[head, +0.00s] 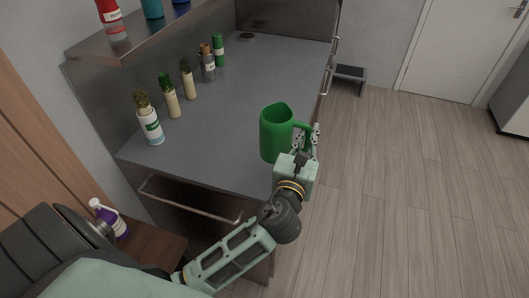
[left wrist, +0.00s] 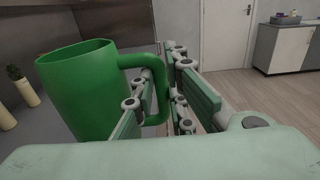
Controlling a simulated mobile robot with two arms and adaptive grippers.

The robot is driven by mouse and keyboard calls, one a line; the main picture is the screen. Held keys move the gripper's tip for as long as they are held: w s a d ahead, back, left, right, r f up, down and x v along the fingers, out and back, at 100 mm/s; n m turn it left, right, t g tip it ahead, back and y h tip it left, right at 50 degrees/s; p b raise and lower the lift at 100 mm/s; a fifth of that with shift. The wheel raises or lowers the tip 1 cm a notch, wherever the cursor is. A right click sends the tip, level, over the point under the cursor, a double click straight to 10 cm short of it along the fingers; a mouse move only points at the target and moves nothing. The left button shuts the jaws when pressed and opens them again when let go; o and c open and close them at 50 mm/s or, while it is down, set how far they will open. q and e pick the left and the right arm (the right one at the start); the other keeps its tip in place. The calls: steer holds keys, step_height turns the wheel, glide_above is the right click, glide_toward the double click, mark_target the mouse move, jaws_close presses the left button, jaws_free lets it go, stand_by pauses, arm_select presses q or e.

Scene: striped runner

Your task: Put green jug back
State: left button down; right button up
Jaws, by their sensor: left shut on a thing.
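The green jug (head: 275,135) is upright at the right edge of the grey counter in the head view. My left gripper (head: 314,140) is shut on the jug's handle from the right side. In the left wrist view the jug (left wrist: 85,95) fills the left, with its handle between the fingers (left wrist: 160,95). I cannot tell whether the jug's base touches the counter. My right gripper is not in view.
The grey counter (head: 235,85) has bare room left of the jug. Several potted plants (head: 150,122) and bottles, including a green one (head: 219,50), line its back. A steel shelf (head: 140,38) above holds a red bottle (head: 111,18). A step stool (head: 348,76) stands beyond.

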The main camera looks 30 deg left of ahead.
mark_target(275, 139)
arm_select(q)
steer(key=a+f, duration=0.1)
steer(key=a, duration=0.2)
steer(key=a+f, duration=0.2)
steer(key=a, duration=0.1)
steer(key=a+f, duration=0.2)
steer(key=a, duration=0.1)
steer(key=shift+w+a+f, duration=0.15)
steer(key=shift+w+a, duration=0.05)
steer(key=shift+w, duration=0.15)
steer(key=shift+a+f, duration=0.1)
steer(key=shift+f, duration=0.1)
step_height(275, 139, down, 4)
steer(key=shift+r+b, duration=0.1)
steer(key=shift+b, duration=0.75)
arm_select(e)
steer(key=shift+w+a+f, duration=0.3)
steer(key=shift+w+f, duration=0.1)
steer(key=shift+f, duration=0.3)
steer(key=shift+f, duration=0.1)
arm_select(q)
steer(key=c, duration=1.8)
jaws_free()
steer(key=shift+o, duration=0.2)
